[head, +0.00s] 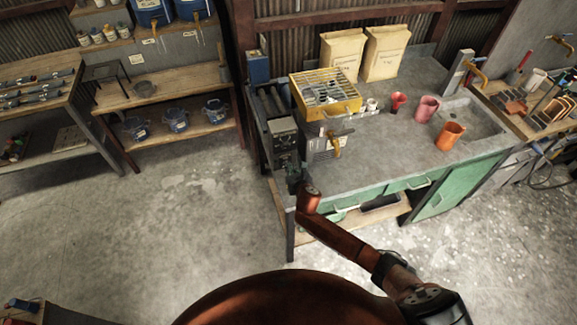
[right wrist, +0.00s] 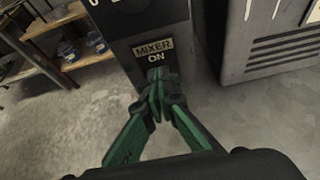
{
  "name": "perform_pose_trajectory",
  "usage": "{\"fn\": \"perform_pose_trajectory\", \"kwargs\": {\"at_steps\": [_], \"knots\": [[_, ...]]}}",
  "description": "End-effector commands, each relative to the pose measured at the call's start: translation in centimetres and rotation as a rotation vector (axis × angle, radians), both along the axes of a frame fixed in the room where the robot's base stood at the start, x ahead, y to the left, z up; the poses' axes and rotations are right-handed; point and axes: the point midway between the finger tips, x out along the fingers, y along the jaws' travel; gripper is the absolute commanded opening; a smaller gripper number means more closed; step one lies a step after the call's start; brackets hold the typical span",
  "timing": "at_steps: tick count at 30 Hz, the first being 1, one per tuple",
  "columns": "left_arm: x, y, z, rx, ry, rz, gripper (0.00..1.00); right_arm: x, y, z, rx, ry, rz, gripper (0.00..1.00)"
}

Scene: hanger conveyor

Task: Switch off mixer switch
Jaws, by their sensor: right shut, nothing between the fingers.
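The mixer switch panel is a dark box at the front left corner of the workbench in the head view (head: 286,150). In the right wrist view, its label (right wrist: 153,50) reads "MIXER ON". My right gripper (right wrist: 157,80) is green and shut, with nothing between its fingers. Its tips are just below the label, in front of the dark panel, and they hide what lies behind them. I cannot tell whether they touch it. In the head view, the right gripper (head: 294,180) is small beside the lower front of the box. My left gripper is not in view.
The workbench (head: 400,135) carries a yellow grated machine (head: 328,92), two paper sacks (head: 342,55), and pink, red and orange cups (head: 449,135). A grey vented box (right wrist: 280,40) stands right of the panel. Shelves (head: 165,85) stand at the left, with open floor in front.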

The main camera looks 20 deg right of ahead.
Motion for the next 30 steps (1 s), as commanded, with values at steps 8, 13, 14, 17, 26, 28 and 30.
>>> {"fn": "perform_pose_trajectory", "kwargs": {"at_steps": [8,13,14,17,26,28,30], "knots": [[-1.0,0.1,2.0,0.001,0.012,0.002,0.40,-2.1,-0.1,0.9,0.002,0.000,0.000,0.00],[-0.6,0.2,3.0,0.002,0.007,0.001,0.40,-3.4,-0.1,1.2,0.001,0.000,0.000,0.00],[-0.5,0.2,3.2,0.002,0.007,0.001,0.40,-3.6,-0.1,1.3,0.001,0.000,0.000,0.00],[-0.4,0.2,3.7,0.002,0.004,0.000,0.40,-4.3,-0.1,1.5,0.000,-0.001,0.001,0.00],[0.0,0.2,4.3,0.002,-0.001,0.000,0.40,-5.2,-0.1,1.6,0.001,-0.002,0.002,0.00],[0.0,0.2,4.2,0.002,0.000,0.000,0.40,-5.2,-0.1,1.6,0.001,-0.002,0.002,0.00],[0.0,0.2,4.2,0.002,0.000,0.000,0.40,-5.2,-0.1,1.6,0.001,-0.002,0.002,0.00]]}}
